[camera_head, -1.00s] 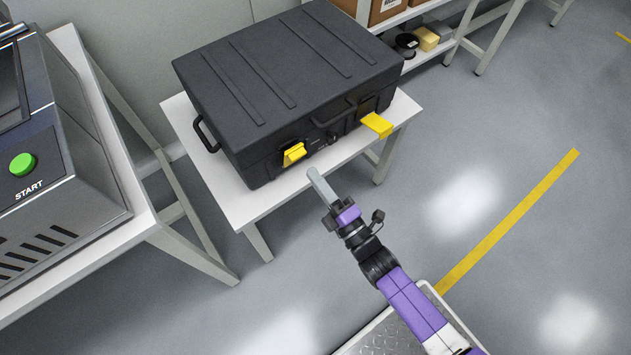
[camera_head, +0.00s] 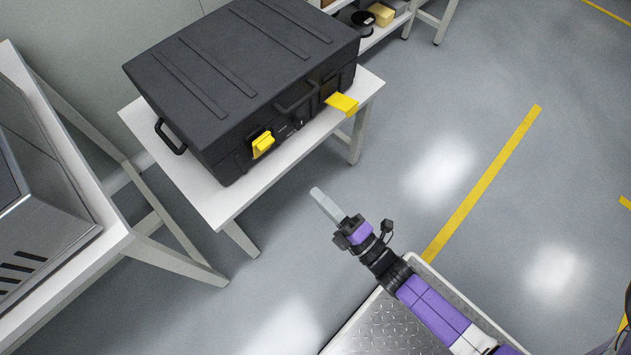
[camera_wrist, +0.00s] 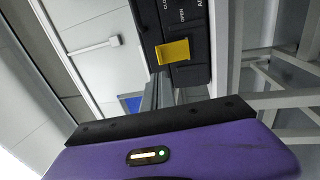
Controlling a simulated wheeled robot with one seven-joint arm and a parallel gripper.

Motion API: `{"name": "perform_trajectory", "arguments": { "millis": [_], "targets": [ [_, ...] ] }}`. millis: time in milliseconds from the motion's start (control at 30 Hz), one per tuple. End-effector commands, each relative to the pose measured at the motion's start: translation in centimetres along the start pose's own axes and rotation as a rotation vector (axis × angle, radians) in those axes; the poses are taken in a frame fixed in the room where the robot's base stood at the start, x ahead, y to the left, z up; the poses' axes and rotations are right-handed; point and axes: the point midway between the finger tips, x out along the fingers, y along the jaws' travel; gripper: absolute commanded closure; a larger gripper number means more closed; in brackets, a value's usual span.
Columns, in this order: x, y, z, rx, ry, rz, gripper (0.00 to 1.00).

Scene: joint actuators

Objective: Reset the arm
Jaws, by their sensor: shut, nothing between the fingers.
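My purple arm reaches up from the lower right in the head view. My gripper (camera_head: 320,197) is shut and empty, its grey fingers together, in the air over the floor in front of the white table (camera_head: 228,205). It is apart from the table and the black case. In the wrist view my purple wrist housing fills the bottom, and the grey fingers (camera_wrist: 150,98) show only partly above it.
The closed black case (camera_head: 240,75) stands on the white table. A grey machine (camera_head: 40,205) stands on another table at left. Open floor (camera_head: 440,170) lies to the right.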

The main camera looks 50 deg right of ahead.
Motion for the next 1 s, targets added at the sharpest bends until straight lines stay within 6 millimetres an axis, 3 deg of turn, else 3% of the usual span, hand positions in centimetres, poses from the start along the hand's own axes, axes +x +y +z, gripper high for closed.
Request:
{"name": "perform_trajectory", "arguments": {
  "millis": [533, 700, 833, 1000],
  "targets": [
    [0.0, 0.0, 0.0, 0.009, 0.0, -0.001, 1.0],
    [0.4, -0.5, 0.5, 0.161, -0.019, -0.031, 1.0],
    [1.3, 1.5, 1.3, 0.41, -0.063, -0.046, 1.0],
    [-0.7, 7.0, 1.1, 0.813, -0.135, -0.102, 1.0]
  ]
}}
